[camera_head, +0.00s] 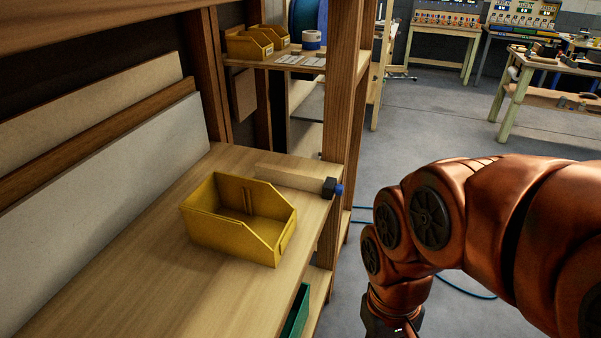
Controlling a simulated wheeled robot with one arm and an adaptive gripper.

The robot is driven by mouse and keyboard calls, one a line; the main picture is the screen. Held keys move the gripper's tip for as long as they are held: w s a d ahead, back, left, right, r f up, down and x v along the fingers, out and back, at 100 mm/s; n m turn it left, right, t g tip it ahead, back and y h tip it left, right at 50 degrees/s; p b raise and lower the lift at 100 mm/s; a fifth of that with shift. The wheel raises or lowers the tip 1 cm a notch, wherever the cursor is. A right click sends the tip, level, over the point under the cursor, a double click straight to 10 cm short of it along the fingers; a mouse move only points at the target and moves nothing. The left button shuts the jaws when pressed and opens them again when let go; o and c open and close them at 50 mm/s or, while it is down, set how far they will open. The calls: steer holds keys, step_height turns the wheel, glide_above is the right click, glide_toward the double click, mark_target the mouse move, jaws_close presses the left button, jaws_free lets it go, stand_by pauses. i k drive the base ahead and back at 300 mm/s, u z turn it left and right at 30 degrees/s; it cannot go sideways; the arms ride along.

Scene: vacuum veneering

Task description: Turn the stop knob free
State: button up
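A small dark block with a blue knob (338,189) sits at the right end of a pale wooden bar on the shelf, by the upright post. It is small in the head view and I cannot tell how the knob is set. I cannot tell from this view whether this is the stop knob. My orange arm reaches in from the right and bends down to a dark wrist part at the bottom edge. My gripper's fingers are below the frame, to the lower right of the knob and apart from it.
A yellow open bin (238,232) stands on the wooden shelf (130,285) left of the knob. Wooden posts (341,90) frame the rack. Boards (110,160) lean at the back left. A green bin (297,312) shows below. Workbenches (540,85) stand far behind; the floor between is mostly clear.

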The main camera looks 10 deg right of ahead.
mark_target(339, 189)
steer(key=z, duration=0.05)
steer(key=k, duration=0.5)
steer(key=z, duration=0.8)
steer(key=i, duration=0.8)
steer(key=u, duration=0.8)
